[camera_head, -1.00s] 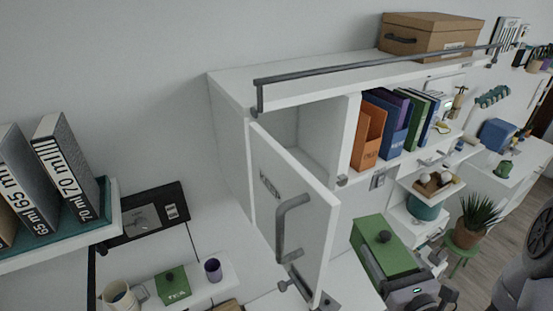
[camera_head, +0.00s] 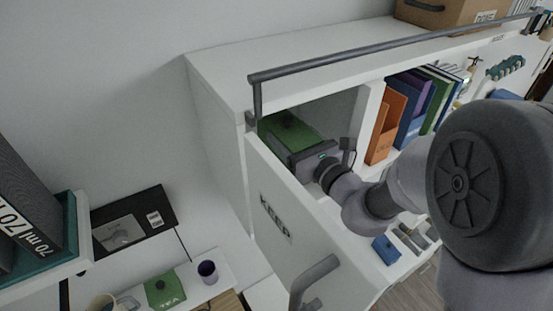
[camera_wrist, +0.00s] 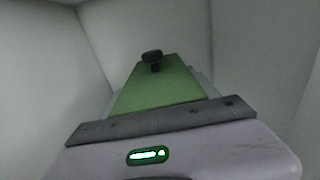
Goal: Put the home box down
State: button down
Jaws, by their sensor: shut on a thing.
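The home box is green with a dark knob on its lid (camera_head: 287,128). In the head view it is inside the open cabinet compartment behind the door marked KEEP (camera_head: 275,217). My gripper (camera_head: 315,157) reaches into the compartment and is shut on the box. In the wrist view the green box (camera_wrist: 160,85) lies just beyond my gripper (camera_wrist: 160,122), with pale compartment walls on both sides. The fingertips and the box's underside are hidden, so I cannot tell whether it touches the compartment floor.
The open door with its grey handle (camera_head: 312,280) stands in front, close to my arm. A grey rail (camera_head: 390,50) runs above the opening. Orange and blue file holders (camera_head: 387,125) stand in the compartment to the right. A green tea box (camera_head: 165,290) and a cup sit at lower left.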

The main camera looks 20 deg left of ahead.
jog(key=s+f, duration=0.1)
jog(key=d+f, duration=0.1)
jog(key=f, duration=0.1)
jog(key=shift+s, duration=0.4)
jog(key=f, duration=0.1)
jog(key=w+f, duration=0.1)
jog(key=f, duration=0.2)
jog(key=shift+w+a+f, duration=0.25)
jog(key=shift+a+f, duration=0.05)
jog(key=shift+a, duration=0.05)
jog(key=shift+s+d+r, duration=0.15)
jog(key=shift+s+d, duration=0.1)
jog(key=shift+s, duration=0.25)
jog(key=c, duration=0.7)
grip_release()
jog(key=shift+w+f, duration=0.1)
jog(key=shift+f, duration=0.1)
jog(key=o, duration=0.5)
jog(key=shift+w+a, duration=0.15)
jog(key=shift+w, duration=0.05)
jog(key=shift+s+r, duration=0.15)
